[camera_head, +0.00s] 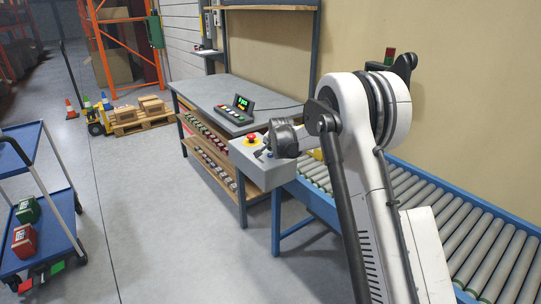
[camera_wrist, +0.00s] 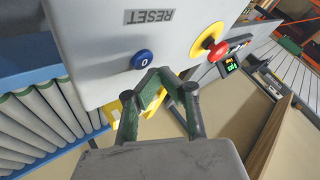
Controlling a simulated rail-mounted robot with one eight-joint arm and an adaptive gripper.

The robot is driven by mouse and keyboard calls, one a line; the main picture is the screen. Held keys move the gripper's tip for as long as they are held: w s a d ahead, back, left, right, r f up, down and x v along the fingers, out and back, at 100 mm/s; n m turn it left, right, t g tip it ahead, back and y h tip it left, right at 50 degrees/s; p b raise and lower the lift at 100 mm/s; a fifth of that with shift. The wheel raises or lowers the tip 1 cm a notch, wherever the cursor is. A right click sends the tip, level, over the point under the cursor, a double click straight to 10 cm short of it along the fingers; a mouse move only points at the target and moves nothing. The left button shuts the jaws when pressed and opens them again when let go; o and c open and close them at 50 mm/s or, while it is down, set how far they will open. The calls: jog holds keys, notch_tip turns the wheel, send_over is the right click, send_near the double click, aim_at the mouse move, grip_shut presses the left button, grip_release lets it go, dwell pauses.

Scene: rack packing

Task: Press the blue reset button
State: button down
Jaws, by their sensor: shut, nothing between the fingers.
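The blue reset button (camera_wrist: 143,60) sits on the face of a light grey control box (camera_wrist: 90,40) in the wrist view, below an upside-down RESET label (camera_wrist: 150,16). My gripper (camera_wrist: 158,78) is shut and empty; its green-and-dark fingertips lie just to the lower right of the button in that view. I cannot tell whether they touch the box. In the head view the control box (camera_head: 250,182) stands at the bench's near right corner, and my wrist hides part of its top.
A red mushroom button (camera_wrist: 215,49) on a yellow base sits on the same box. A roller conveyor (camera_head: 440,225) runs to the right. A workbench (camera_head: 215,95) with a digital display (camera_head: 243,103) stands behind. A blue cart (camera_head: 50,240) is at left; the floor between is open.

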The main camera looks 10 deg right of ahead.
aim_at(271, 155)
jog(key=shift+r, duration=0.1)
jog(key=shift+r+p, duration=0.95)
jog(key=shift+r, duration=1.45)
